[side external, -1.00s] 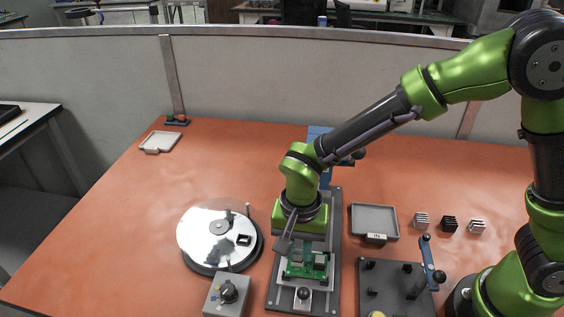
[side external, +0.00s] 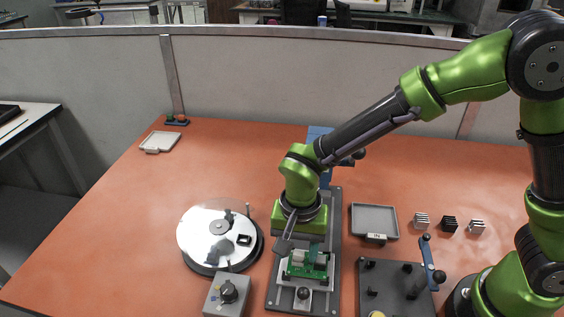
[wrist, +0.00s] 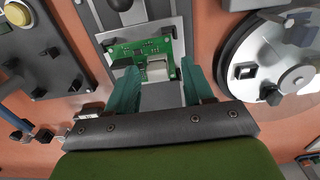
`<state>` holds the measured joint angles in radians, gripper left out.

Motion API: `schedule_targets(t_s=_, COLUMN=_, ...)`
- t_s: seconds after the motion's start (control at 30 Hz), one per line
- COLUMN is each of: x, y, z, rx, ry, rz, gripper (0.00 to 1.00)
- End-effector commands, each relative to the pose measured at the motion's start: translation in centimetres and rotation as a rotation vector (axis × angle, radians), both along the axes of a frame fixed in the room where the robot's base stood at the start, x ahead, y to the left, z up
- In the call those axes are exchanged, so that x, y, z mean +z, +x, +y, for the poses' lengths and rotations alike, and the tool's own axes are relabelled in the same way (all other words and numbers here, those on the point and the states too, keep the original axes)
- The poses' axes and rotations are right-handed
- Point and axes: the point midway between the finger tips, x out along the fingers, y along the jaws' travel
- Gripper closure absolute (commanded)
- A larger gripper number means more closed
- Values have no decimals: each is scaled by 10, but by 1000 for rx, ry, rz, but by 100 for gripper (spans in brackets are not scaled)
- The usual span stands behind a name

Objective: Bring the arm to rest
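My gripper (wrist: 160,78) is open in the wrist view, with two teal fingers apart and nothing held between them. Beyond the fingertips is a green circuit board (wrist: 146,58) with a pale connector block, seated on a grey fixture (wrist: 103,42). In the side view the board (side external: 296,269) lies on the fixture plate (side external: 327,288), just in front of my wrist. The fingertips are hard to make out there, and I cannot tell their exact height above the board.
A round turntable (side external: 193,240) and a grey knob box (side external: 212,300) stand left of the fixture. A grey tray (side external: 373,219), small finned blocks (side external: 449,224) and a dark plate with a blue lever (side external: 390,292) are right. A small tray (side external: 160,141) sits far left; open table lies between.

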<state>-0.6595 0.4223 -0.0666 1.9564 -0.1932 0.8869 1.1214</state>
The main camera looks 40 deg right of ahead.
Motion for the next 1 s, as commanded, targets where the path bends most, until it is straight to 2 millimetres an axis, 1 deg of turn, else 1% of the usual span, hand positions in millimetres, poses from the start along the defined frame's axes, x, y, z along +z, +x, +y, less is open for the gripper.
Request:
schedule_targets(t_s=0.03, x=-1, y=-1, z=-1, rx=-1, ry=-1, rz=3, gripper=47)
schedule_targets(t_s=0.07, x=-1, y=-1, z=-1, rx=-1, ry=-2, rz=4, gripper=50)
schedule_targets(t_s=0.1, x=-1, y=-1, z=-1, rx=-1, ry=-2, rz=4, gripper=56)
schedule_targets(t_s=0.17, x=-1, y=-1, z=-1, rx=-1, ry=-2, rz=4, gripper=65)
schedule_targets(t_s=0.5, x=2, y=0, z=0, rx=-1, ry=-1, rz=1, gripper=66)
schedule_targets(t_s=1.0, x=36, y=0, z=0, rx=0, ry=0, rz=0, gripper=66)
